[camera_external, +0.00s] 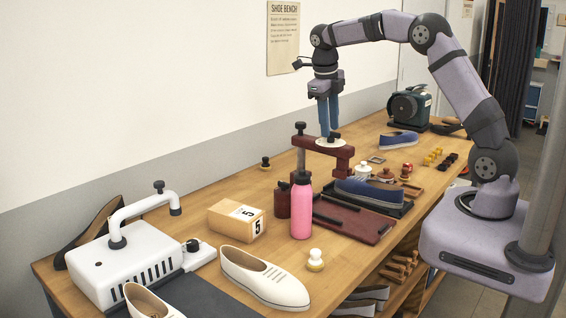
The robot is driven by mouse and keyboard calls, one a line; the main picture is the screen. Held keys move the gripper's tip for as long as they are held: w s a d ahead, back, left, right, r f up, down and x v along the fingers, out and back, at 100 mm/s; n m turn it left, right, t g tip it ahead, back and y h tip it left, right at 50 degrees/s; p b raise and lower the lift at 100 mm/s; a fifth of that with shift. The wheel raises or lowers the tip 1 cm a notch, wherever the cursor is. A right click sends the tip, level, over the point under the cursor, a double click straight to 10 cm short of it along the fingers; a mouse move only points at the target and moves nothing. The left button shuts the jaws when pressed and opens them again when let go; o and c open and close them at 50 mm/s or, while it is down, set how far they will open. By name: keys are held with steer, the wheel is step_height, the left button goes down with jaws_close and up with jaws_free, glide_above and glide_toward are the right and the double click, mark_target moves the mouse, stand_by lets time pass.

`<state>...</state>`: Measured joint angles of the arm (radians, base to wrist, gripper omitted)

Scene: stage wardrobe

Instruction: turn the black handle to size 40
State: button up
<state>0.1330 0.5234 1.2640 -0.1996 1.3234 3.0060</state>
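A dark red press frame (342,154) stands on the wooden bench with a round white dial (324,142) on top. A small black handle (334,136) sits at the middle of the dial. My gripper (329,131) points straight down, with its blue fingertips right at the handle. The fingers look close together, and I cannot tell whether they grip the handle or only stand beside it. The dial's size marks are too small to read, so where the handle points is unclear.
A pink bottle (301,208) stands in front of the press. A blue shoe (368,191) lies on a dark tray to the right. A wooden block (237,219), a white machine (122,268) and a white shoe (265,279) occupy the near bench. Small knobs and jars stand farther right.

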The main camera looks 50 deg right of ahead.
step_height(320, 180, up, 6)
steer(key=a+b, duration=0.1)
steer(key=shift+a+r, duration=0.15)
steer(key=shift+r, duration=0.1)
stand_by(0.4)
step_height(320, 180, up, 7)
steer(key=t+p, duration=0.1)
glide_above(336, 134)
steer(key=s+r, duration=0.1)
steer(key=s, duration=0.4)
step_height(336, 134, down, 8)
steer(key=s+a+n+t, duration=0.1)
steer(key=n, duration=1.6)
steer(key=shift+w+a+f+n+t+p, duration=0.1)
steer(key=shift+w+n+t, duration=0.45)
steer(key=shift+n, duration=2.7)
steer(key=shift+w+d+f+n+t+p, duration=0.2)
steer(key=shift+w+n, duration=0.65)
steer(key=shift+n, duration=2.35)
steer(key=shift+w+a+n+t+p, duration=0.15)
steer(key=shift+w+n+t, duration=0.45)
steer(key=shift+n, duration=2.65)
